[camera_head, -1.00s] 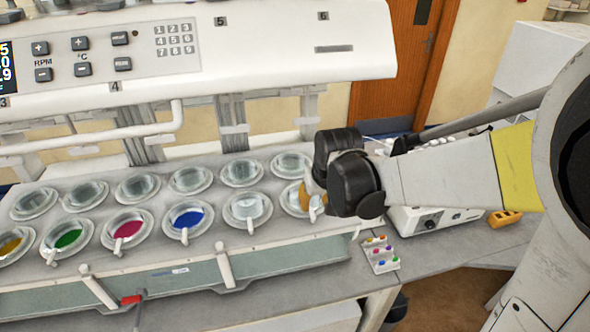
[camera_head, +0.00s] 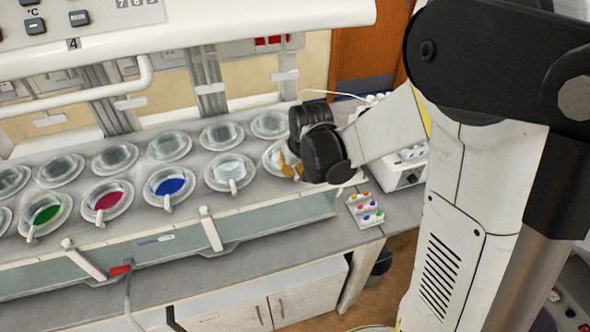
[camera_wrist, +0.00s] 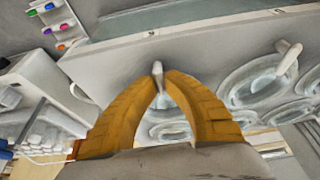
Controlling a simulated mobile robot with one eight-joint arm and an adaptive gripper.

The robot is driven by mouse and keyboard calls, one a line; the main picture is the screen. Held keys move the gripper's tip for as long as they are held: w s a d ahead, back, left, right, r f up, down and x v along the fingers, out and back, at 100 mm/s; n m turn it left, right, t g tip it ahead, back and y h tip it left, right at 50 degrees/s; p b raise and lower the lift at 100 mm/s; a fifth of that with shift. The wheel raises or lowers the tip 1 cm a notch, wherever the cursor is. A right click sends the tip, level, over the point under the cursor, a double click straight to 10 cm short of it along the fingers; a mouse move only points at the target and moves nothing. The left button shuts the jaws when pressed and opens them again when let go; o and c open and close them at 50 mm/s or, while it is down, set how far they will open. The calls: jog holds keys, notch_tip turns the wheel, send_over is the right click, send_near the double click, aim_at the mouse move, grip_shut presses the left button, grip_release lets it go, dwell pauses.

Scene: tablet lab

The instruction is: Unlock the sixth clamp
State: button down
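The sixth clamp is the pale lever (camera_wrist: 157,70) on the rightmost front-row vessel (camera_head: 271,160) of the bath unit. In the wrist view its light end stands between the tips of my gripper's two orange fingers (camera_wrist: 161,80). The fingertips are close together with the lever between them and seem to touch it. In the head view my gripper (camera_head: 290,165) is at this vessel, and my dark wrist covers part of its right side. Most of the vessel is hidden behind the fingers in the wrist view. The lever's exact angle cannot be told.
Other lidded vessels stand to the left, including one with blue liquid (camera_head: 171,186) and its lever. A small rack of coloured caps (camera_head: 365,209) sits to the right on the bench. A white device (camera_head: 402,172) stands behind it. The bench front edge is close by.

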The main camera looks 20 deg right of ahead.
jog(key=shift+n, duration=0.4)
jog(key=n+y+b, duration=0.1)
jog(key=n, duration=0.1)
jog(key=shift+a+n, duration=0.1)
jog(key=shift+n, duration=0.2)
jog(key=shift+a+n+g+y+b, duration=0.15)
jog(key=shift+n+g+y+b, duration=0.15)
jog(key=shift+n+y+b, duration=0.65)
jog(key=shift+s+n+h+p, duration=0.1)
jog(key=shift+n+h+p, duration=0.2)
jog(key=shift+n+h, duration=0.05)
jog(key=c, duration=1.5)
grip_release()
